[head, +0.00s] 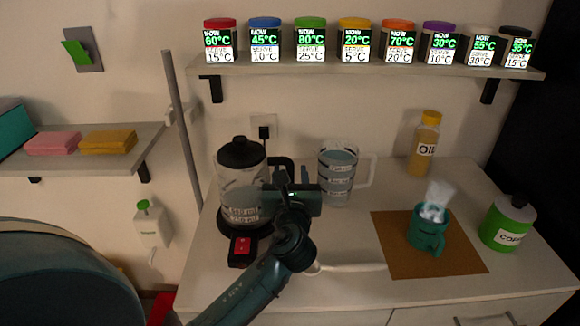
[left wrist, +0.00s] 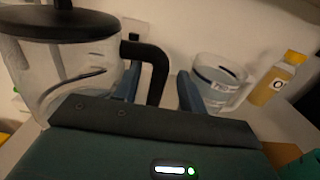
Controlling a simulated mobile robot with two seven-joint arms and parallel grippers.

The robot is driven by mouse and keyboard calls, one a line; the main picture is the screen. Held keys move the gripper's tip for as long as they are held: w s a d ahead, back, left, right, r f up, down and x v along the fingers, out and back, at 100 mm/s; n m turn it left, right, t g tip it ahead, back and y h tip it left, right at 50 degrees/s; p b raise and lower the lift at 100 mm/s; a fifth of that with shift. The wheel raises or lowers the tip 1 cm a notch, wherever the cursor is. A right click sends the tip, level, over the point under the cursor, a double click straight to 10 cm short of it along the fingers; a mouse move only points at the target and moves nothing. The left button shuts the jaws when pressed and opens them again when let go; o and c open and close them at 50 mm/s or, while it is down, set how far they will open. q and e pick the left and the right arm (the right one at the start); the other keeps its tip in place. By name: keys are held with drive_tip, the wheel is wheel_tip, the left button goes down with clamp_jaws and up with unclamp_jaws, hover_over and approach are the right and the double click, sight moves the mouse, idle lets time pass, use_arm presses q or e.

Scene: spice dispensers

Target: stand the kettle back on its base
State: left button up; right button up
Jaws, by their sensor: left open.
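The clear kettle (head: 240,178) with a black lid stands upright on its black base (head: 228,226) at the left of the counter. The base has a red switch in front. The kettle also shows at the left of the left wrist view (left wrist: 70,72). Its black handle (left wrist: 155,70) points right. My left gripper (head: 292,176) is open at the handle, with one finger on each side of it in the left wrist view. I cannot tell whether the fingers touch it. My arm hides part of the handle and base in the head view. My right gripper is not in view.
A measuring jug (head: 337,172) of water stands just right of the gripper. An oil bottle (head: 425,143) is farther back. A green mug (head: 427,230) sits on a brown mat (head: 400,262), with a coffee jar (head: 508,222) beside it. A shelf (head: 370,67) of spice dispensers hangs above.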

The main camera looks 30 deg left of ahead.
use_arm(q)
drive_tip(key=v, duration=0.8)
drive_tip(key=shift+s, duration=0.1)
